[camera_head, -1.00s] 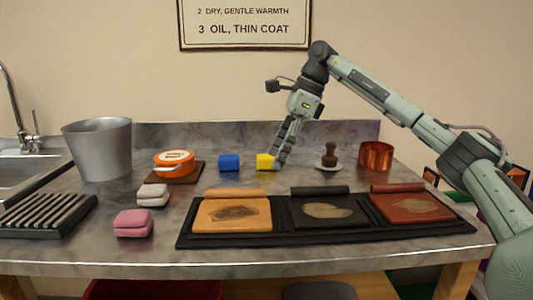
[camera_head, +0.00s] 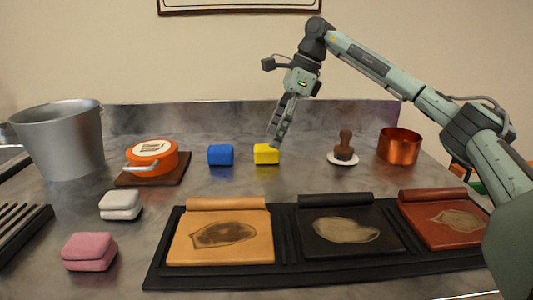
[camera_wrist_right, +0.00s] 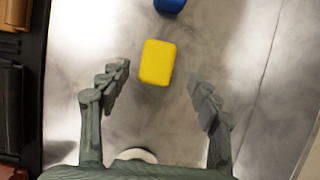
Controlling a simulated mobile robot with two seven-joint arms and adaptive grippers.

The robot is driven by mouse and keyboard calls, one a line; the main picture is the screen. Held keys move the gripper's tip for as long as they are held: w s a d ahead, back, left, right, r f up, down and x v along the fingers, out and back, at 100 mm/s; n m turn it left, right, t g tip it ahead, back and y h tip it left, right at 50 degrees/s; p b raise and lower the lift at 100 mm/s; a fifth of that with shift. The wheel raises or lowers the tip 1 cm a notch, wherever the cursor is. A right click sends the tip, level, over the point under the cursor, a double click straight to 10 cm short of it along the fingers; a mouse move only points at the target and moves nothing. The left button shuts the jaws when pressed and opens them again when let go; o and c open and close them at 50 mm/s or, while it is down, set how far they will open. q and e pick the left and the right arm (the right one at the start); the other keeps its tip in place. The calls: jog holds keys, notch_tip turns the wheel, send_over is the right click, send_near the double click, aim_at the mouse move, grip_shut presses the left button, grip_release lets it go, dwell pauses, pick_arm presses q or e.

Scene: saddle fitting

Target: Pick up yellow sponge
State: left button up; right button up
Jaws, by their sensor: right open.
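The yellow sponge (camera_head: 265,155) lies on the grey counter, right of a blue sponge (camera_head: 221,155). The blue sponge (camera_wrist_right: 169,4) shows at the top edge of that view. My left gripper is not in view.
An orange pot (camera_head: 152,156) on a dark board, a grey bucket (camera_head: 62,140), white (camera_head: 120,204) and pink (camera_head: 90,251) sponges stand left. A black tray (camera_head: 288,277) with leather pieces fills the front. A brown stamp (camera_head: 344,146) and copper pot (camera_head: 399,146) stand right.

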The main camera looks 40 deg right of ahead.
aim_at(267, 146)
jog(key=x, duration=0.3)
jog(key=shift+a+f, duration=0.25)
jog(key=shift+a, duration=0.25)
jog(key=shift+w+a+f, duration=0.1)
jog(key=shift+f, duration=0.3)
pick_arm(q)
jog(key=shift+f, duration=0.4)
pick_arm(e)
jog(key=shift+c, duration=1.2)
jog(key=c, duration=0.9)
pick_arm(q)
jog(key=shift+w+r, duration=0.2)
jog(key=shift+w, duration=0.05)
pick_arm(e)
jog(key=shift+r, duration=0.1)
